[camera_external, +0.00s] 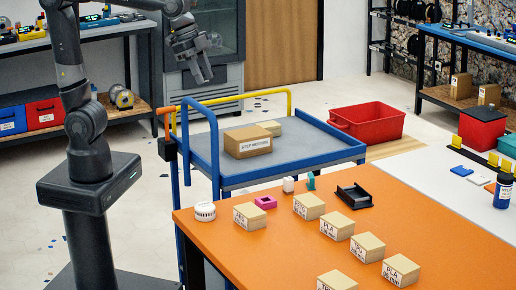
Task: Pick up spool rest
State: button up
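A black open-topped holder with raised sides (355,196), which looks like the spool rest, sits on the orange tabletop (290,250) near its far right edge. Nothing covers it. My gripper (202,76) hangs in the air at the upper left, above and beyond the blue cart, well apart from the holder. Its fingers point down and no object shows in it. They are too small in this view to tell whether they are open or shut.
Several labelled cardboard boxes (309,206) stand beside and in front of the holder. A pink block (265,202), a white round item (205,211) and a small teal piece (311,181) are also there. A blue cart (290,157) with a carton (247,141) stands behind the table.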

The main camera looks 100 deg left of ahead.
jog(key=w+a+f+m, duration=0.1)
jog(key=w+m, duration=0.1)
jog(key=w, duration=1)
jog(key=m+g+h, duration=0.2)
jog(key=m+h, duration=0.1)
jog(key=m, duration=0.3)
send_over(345, 192)
jog(key=s, duration=0.1)
jog(key=f, duration=2.7)
jog(key=shift+s+a, duration=0.1)
jog(key=shift+a, duration=0.2)
jog(key=x, duration=0.2)
jog(key=a+x, duration=0.1)
jog(key=x, duration=0.2)
jog(key=shift+f, duration=0.3)
grip_shut()
jog(key=shift+r, duration=0.1)
